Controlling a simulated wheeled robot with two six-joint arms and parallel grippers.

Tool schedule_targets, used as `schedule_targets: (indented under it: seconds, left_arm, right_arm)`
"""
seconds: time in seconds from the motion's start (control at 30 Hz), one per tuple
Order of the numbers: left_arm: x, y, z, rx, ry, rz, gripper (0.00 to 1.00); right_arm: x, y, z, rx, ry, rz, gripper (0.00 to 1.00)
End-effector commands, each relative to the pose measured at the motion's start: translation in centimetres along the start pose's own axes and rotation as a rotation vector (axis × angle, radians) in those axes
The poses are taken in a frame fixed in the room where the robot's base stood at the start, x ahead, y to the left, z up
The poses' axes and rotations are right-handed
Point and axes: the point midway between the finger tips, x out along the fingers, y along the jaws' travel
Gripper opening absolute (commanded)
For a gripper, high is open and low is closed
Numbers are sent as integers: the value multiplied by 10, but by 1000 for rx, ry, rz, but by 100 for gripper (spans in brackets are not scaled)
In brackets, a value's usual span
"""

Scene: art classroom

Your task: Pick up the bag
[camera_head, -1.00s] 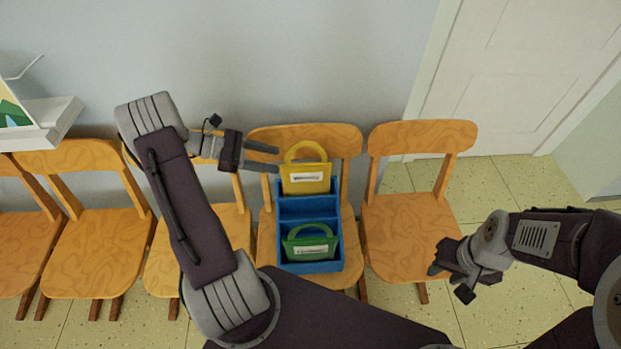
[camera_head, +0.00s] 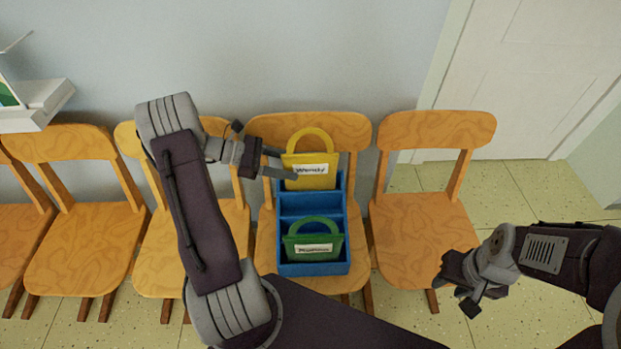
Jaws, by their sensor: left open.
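A yellow bag (camera_head: 318,180) with a looped handle and a white label that seems to read "Wendy" stands in the back compartment of a blue holder (camera_head: 343,228). A green bag (camera_head: 325,249) with a looped handle and a white label stands in the front compartment. My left gripper (camera_head: 286,167) is open at the yellow bag's left edge. One finger overlaps the bag's left side in the picture; I cannot tell whether it touches. My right gripper (camera_head: 451,272) hangs near the front right of the right-hand chair, and its jaw state is unclear.
The holder stands on a wooden chair (camera_head: 264,232) in a row of chairs along the wall. The right-hand chair (camera_head: 418,228) has a bare seat. A white door (camera_head: 535,75) is at the upper right. Tiled floor (camera_head: 525,190) lies open at the right.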

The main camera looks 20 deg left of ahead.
Motion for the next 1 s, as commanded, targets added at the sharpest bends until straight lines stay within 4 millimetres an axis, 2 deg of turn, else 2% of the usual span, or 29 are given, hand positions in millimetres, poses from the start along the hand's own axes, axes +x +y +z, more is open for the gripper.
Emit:
schedule_targets:
  seconds: [0.07, 0.2, 0.33, 0.6, 0.7, 0.8, 1.0]
  left_arm:
    - [3, 0, -1, 1, 0, 1, 51]
    - [30, -3, -5, 2, 0, -3, 51]
    - [48, -3, -2, 2, 0, -1, 51]
    - [52, -2, 1, 1, 0, 1, 51]
    - [52, -2, 1, 1, 0, 1, 23]
    - [52, -2, 0, 1, 0, 1, 0]
    - [51, -2, 1, 1, 0, 1, 0]
  right_arm:
    - [3, 0, 0, 0, 0, 0, 36]
    - [22, 0, 2, 0, 0, 0, 36]
    - [28, 0, 3, 0, 0, 0, 36]
    - [27, 0, 3, 0, 0, 0, 36]
    - [27, 0, 3, 0, 0, 0, 36]
    - [27, 0, 3, 0, 0, 0, 36]
    - [27, 0, 3, 0, 0, 0, 36]
